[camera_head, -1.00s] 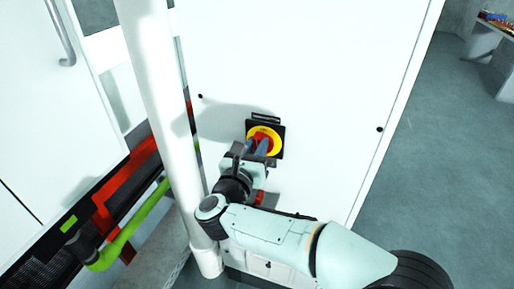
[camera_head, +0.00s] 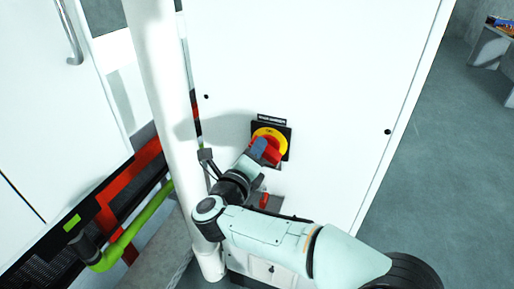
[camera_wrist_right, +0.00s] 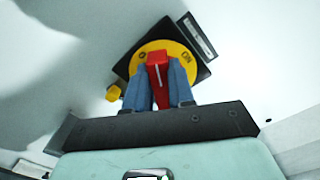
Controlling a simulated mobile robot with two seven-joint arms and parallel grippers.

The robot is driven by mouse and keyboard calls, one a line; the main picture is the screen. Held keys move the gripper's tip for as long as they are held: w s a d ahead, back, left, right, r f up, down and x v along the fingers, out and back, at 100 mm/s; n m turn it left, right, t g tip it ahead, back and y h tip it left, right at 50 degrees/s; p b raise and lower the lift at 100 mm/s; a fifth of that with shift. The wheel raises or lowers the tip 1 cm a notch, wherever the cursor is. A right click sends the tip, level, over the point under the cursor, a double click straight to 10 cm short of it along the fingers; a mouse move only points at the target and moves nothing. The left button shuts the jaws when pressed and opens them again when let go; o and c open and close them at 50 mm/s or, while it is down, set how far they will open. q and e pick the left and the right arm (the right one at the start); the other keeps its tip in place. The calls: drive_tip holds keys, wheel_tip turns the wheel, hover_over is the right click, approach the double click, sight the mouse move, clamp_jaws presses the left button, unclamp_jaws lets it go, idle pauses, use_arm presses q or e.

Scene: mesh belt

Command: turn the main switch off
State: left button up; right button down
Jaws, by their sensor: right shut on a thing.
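The main switch is a red handle (camera_head: 272,154) on a yellow disc (camera_head: 270,134) with a black square plate (camera_head: 287,128), mounted on the white cabinet face. My right gripper (camera_head: 262,150) is at the switch, its blue fingers shut on the red handle. In the right wrist view the red handle (camera_wrist_right: 157,62) stands between the two blue fingers (camera_wrist_right: 158,88). The yellow disc (camera_wrist_right: 178,46) there shows "ON" at right and a round mark at left. I cannot tell exactly which mark the handle points to. My left gripper is not in view.
A white post (camera_head: 165,100) stands close left of my right arm. A small red part (camera_head: 264,200) is on the cabinet below the switch. A green pipe (camera_head: 125,235) runs at lower left. A bench (camera_head: 492,48) stands far right; the floor before it is clear.

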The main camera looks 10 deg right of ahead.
drive_tip(key=shift+w+f+n+p, duration=0.15)
drive_tip(key=shift+n+p, duration=0.15)
drive_tip(key=shift+n, duration=0.7)
drive_tip(key=shift+s+f+n+p, duration=0.15)
drive_tip(key=shift+n+p, duration=0.1)
drive_tip(key=shift+n, duration=0.75)
drive_tip(key=shift+w+f+n+p, duration=0.15)
drive_tip(key=shift+n+p, duration=0.15)
drive_tip(key=shift+n, duration=0.7)
drive_tip(key=c, duration=1)
unclamp_jaws()
drive_tip(key=shift+o, duration=0.2)
drive_tip(key=shift+f, duration=0.1)
drive_tip(key=shift+a, duration=0.1)
drive_tip(key=b+v, duration=0.1)
drive_tip(key=v, duration=1.2)
drive_tip(key=shift+b, duration=0.4)
drive_tip(key=shift+a, duration=0.1)
